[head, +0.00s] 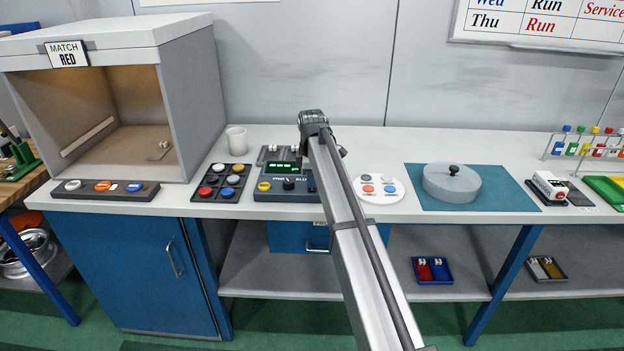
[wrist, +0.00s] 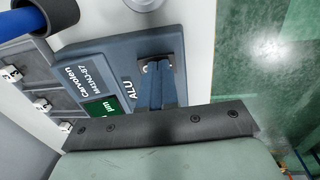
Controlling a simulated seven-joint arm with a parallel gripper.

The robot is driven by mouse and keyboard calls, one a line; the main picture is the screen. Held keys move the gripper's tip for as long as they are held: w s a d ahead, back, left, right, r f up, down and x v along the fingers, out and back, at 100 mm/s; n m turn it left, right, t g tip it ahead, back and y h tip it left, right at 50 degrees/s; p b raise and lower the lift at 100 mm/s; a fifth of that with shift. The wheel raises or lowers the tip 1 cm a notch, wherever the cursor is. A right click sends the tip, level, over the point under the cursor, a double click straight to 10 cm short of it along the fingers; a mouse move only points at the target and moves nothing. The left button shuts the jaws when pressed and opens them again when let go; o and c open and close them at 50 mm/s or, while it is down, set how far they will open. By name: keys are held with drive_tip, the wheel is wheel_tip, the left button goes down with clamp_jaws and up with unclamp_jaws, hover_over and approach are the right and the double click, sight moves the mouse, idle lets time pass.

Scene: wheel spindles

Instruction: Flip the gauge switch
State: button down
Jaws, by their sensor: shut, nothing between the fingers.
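The gauge (head: 287,196) is a dark blue-grey box with a green display, on the bench behind and left of my arm in the head view. In the wrist view the gauge (wrist: 110,62) shows its name panel, a green "µm" display and the word "ALU". A small metal switch plate (wrist: 147,68) sits near its edge. My gripper (wrist: 160,64) is shut and empty, its fingertips over this plate. The fingers cover most of the switch, so its lever position and any contact are hidden. In the head view my arm hides the fingers.
A grey lidded pot (head: 450,187) sits on a teal mat farther right.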

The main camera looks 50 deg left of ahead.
wheel_tip(320, 180, up, 14)
drive_tip(key=s+d, duration=0.1)
idle(0.7)
drive_tip(key=shift+s+d, duration=0.1)
drive_tip(key=shift+w+a, duration=0.4)
drive_tip(key=shift+w, duration=0.25)
approach(312, 191)
drive_tip(key=w+a+f, duration=0.1)
drive_tip(key=f, duration=0.1)
drive_tip(key=w+f, duration=0.1)
drive_tip(key=f, duration=0.1)
drive_tip(key=w+a+f, duration=0.1)
drive_tip(key=f, duration=0.1)
drive_tip(key=shift+w+a+f, duration=0.1)
drive_tip(key=shift+a+f, duration=0.05)
drive_tip(key=shift+a, duration=0.25)
